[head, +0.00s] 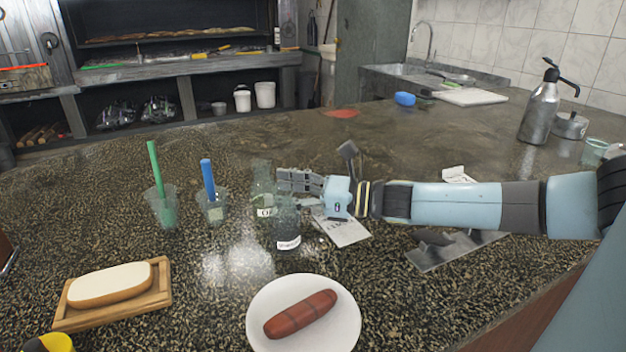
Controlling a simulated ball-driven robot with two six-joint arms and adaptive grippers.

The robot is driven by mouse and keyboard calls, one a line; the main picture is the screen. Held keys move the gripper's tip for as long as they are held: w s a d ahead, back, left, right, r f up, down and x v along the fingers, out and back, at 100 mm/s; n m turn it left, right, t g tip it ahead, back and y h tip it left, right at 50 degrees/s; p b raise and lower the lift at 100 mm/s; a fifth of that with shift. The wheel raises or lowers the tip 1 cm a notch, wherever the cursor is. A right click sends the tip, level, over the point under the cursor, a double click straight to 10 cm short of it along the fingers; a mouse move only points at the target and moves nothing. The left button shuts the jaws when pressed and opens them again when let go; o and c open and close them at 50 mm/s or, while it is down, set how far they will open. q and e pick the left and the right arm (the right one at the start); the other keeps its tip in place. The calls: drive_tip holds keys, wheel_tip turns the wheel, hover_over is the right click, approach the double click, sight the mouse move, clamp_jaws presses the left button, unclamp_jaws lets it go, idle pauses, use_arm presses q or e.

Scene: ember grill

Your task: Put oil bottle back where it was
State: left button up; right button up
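A clear greenish glass bottle (263,182), which looks like the oil bottle, stands upright on the speckled counter with a pale label low on it. My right gripper (286,190) reaches in from the right at about the glass bottle's height. Its fingers look parted, with the tips close to the bottle's right side. I cannot tell whether they touch it. No bottle is visibly clamped between them. My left gripper is not in view.
Two cups hold a green stick (156,168) and a blue stick (208,180) at left. A sausage lies on a white plate (343,337) in front. A bun sits on a wooden board (150,311). A paper card (348,234) lies under the gripper.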

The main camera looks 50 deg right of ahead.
drive_tip(key=p+v, duration=0.2)
drive_tip(key=v, duration=0.7)
drive_tip(key=shift+s+d, duration=0.2)
drive_tip(key=shift+s, duration=0.15)
drive_tip(key=shift+r, duration=0.1)
